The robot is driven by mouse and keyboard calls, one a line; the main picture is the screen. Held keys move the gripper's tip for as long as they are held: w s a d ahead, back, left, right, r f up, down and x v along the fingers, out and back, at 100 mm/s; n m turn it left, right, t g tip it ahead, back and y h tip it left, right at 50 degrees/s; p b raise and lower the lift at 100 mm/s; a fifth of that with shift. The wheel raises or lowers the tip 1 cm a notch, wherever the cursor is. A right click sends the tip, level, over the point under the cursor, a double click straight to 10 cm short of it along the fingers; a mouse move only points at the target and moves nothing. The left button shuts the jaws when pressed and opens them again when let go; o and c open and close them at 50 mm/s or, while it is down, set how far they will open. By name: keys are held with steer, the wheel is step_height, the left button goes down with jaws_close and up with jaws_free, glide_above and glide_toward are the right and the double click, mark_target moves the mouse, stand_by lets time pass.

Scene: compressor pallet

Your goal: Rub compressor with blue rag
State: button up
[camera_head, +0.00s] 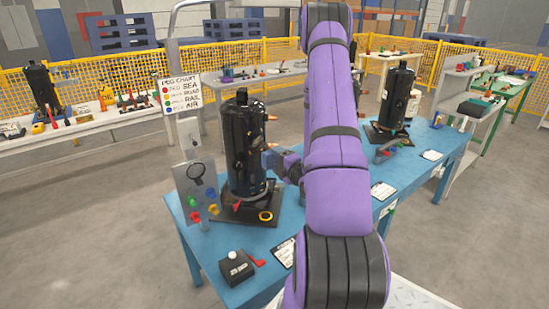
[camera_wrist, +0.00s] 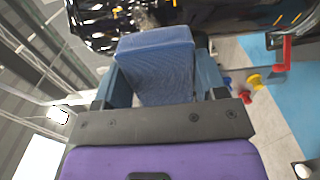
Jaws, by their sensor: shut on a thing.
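The black cylindrical compressor (camera_head: 247,150) stands upright on a dark base plate on the blue table (camera_head: 185,232). In the wrist view its glossy black side (camera_wrist: 225,18) fills the top of the picture. My gripper (camera_head: 285,163) is beside the compressor's right side, mostly behind my purple arm in the head view. In the wrist view my gripper (camera_wrist: 155,85) is shut on the folded blue rag (camera_wrist: 155,60). The rag's far edge lies at or very near the compressor's surface; I cannot tell whether it touches.
A grey panel with coloured pegs (camera_head: 194,190) and a peg chart sign (camera_head: 181,94) stand left of the compressor. A black box with a white knob (camera_head: 236,267) sits in front. A second black compressor (camera_head: 396,98) stands farther right on the table.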

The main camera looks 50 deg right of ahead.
mark_target(258, 146)
steer(key=shift+w, duration=0.1)
steer(key=shift+x, duration=3.35)
steer(key=shift+x, duration=1.05)
steer(key=shift+r, duration=0.1)
steer(key=shift+r, duration=1.9)
steer(key=shift+w+f, duration=0.15)
steer(key=shift+f, duration=1.8)
steer(key=shift+c, duration=0.3)
